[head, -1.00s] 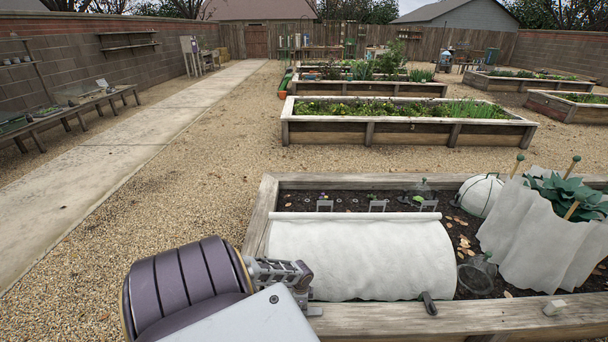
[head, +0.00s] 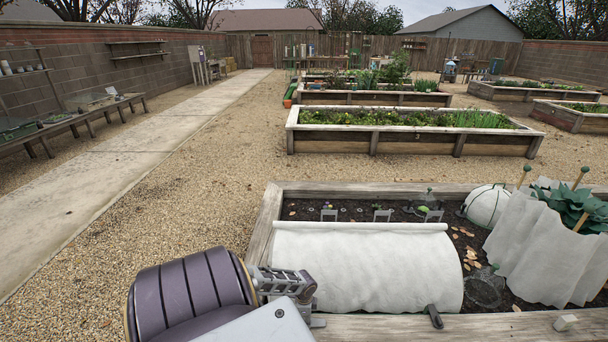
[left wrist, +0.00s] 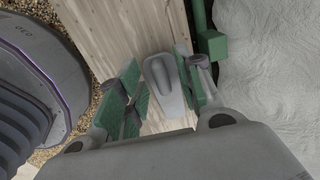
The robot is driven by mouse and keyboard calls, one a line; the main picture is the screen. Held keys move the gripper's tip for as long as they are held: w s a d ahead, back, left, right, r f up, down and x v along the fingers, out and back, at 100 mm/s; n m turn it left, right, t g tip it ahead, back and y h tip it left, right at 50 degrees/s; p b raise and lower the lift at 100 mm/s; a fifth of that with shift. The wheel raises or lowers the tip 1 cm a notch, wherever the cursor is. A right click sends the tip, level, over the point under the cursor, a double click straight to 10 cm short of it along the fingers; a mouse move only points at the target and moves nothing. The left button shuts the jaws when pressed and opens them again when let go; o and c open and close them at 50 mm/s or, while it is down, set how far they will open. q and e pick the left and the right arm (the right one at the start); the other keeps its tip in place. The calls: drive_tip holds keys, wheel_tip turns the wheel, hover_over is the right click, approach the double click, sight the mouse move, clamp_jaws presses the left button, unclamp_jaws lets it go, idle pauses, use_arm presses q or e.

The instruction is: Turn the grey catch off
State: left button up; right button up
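A light grey catch (left wrist: 165,82) with a raised rounded grip lies on the wooden bed edge in the left wrist view. My left gripper (left wrist: 160,88) is around it, one green-padded finger on each side. The right finger is very close to the catch; I cannot tell if it touches. The left finger is apart from it. In the head view my left gripper (head: 290,284) is at the near left corner of the bed, beside the white cover (head: 370,265); the catch is hidden there. My right gripper is out of view.
A dark handle (head: 434,316) sits at the cover's right end on the wooden front board (head: 485,328). A green post (left wrist: 210,42) stands close to the right finger. A fleece-wrapped plant (head: 545,250) and a white dome (head: 485,204) are further right. Gravel is open on the left.

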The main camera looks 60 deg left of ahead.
use_arm(q)
drive_tip(key=shift+r, duration=1.25)
wheel_tip(320, 180, up, 9)
drive_tip(key=shift+r, duration=0.1)
drive_tip(key=shift+d, duration=0.1)
idle(0.4)
